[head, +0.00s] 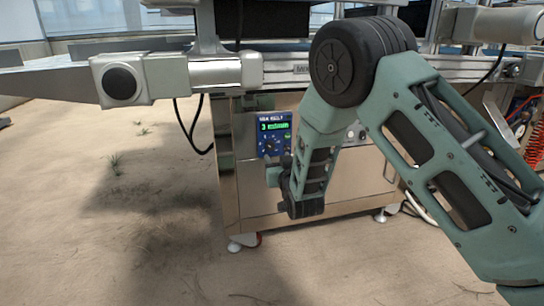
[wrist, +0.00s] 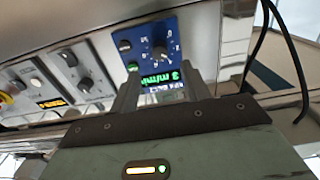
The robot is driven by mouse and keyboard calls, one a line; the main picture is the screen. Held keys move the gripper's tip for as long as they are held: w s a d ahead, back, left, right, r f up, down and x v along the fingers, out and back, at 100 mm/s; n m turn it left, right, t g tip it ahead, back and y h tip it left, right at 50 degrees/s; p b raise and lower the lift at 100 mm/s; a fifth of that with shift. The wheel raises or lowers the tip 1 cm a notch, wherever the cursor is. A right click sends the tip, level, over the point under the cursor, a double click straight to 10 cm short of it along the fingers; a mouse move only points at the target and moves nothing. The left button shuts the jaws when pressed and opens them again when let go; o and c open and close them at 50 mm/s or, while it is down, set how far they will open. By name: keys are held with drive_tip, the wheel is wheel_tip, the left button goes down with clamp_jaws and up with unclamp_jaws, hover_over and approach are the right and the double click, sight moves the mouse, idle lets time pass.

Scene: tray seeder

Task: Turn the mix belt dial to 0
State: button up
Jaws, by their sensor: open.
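The blue mix belt panel (head: 275,134) is on the front of the steel machine, with a green display reading 3 m/min. Its dark round dial (head: 272,145) sits below the display. In the wrist view the panel (wrist: 184,36) appears upside down, with the black dial (wrist: 160,53) above the green display (wrist: 160,80). The dial's pointer is too small to read surely. My gripper (wrist: 163,76) is open and empty, its fingers either side of the display in that view, apart from the dial. In the head view my wrist largely hides the gripper.
Another control panel with several knobs (wrist: 68,57) and an orange display (wrist: 52,103) is at left in the wrist view. A black cable (head: 193,130) hangs left of the machine. The sandy floor (head: 110,230) at left is clear of large objects.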

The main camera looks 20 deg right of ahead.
sight(271, 148)
drive_tip(key=w+b, duration=0.2)
drive_tip(key=w, duration=0.4)
drive_tip(key=shift+f, duration=0.15)
drive_tip(key=shift+w, duration=0.7)
drive_tip(key=c, duration=1)
